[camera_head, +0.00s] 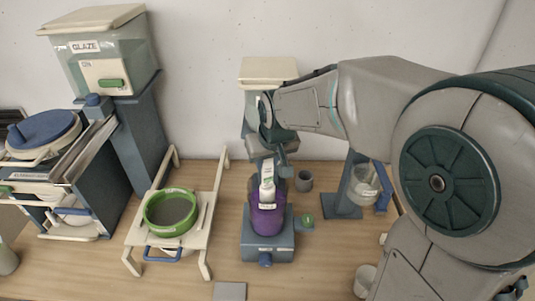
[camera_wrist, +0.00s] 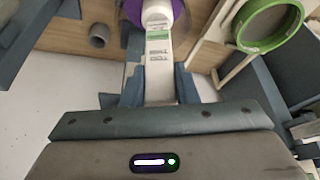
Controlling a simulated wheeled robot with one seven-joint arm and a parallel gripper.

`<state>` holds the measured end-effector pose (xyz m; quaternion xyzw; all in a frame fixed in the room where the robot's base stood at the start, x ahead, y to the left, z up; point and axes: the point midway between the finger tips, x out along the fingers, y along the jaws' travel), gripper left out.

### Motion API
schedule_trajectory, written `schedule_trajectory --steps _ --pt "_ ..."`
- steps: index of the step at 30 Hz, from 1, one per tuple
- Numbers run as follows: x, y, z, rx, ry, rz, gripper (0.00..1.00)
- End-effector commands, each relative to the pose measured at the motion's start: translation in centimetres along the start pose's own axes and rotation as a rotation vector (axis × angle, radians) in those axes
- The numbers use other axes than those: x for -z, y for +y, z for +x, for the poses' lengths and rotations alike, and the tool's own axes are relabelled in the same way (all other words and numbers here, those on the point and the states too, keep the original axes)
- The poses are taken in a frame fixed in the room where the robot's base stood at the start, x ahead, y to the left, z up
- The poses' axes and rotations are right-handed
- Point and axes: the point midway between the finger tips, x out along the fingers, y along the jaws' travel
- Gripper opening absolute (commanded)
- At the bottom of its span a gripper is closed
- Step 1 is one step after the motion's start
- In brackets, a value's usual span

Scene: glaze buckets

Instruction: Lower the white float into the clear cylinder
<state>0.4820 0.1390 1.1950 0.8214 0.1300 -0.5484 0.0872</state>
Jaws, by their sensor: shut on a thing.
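The white float (camera_head: 267,186) is a slim upright piece with a printed label. My gripper (camera_head: 270,158) is shut on its upper part. In the wrist view the float (camera_wrist: 158,48) lies between the two fingers of my gripper (camera_wrist: 158,88), its rounded white end away from me. The clear cylinder (camera_head: 266,222) holds purple liquid and stands on a blue-grey base. The float's lower end overlaps the cylinder's upper part; I cannot tell how far it is inside the mouth. In the wrist view, purple of the cylinder (camera_wrist: 181,14) shows around that end.
A green-rimmed sieve (camera_head: 170,212) sits on a cream stand to the left. A small grey cup (camera_head: 304,181) and a green knob (camera_head: 308,220) are right of the cylinder. A clear bucket (camera_head: 363,188) hangs at a blue stand further right. The front table is mostly clear.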

Motion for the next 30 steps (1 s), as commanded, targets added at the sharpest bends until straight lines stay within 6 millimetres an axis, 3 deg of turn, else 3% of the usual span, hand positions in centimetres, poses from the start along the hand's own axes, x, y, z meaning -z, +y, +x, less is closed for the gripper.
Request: schedule_trajectory --steps 30 --pt "-2.6 0.0 6.4 0.000 -0.001 -0.001 0.00"
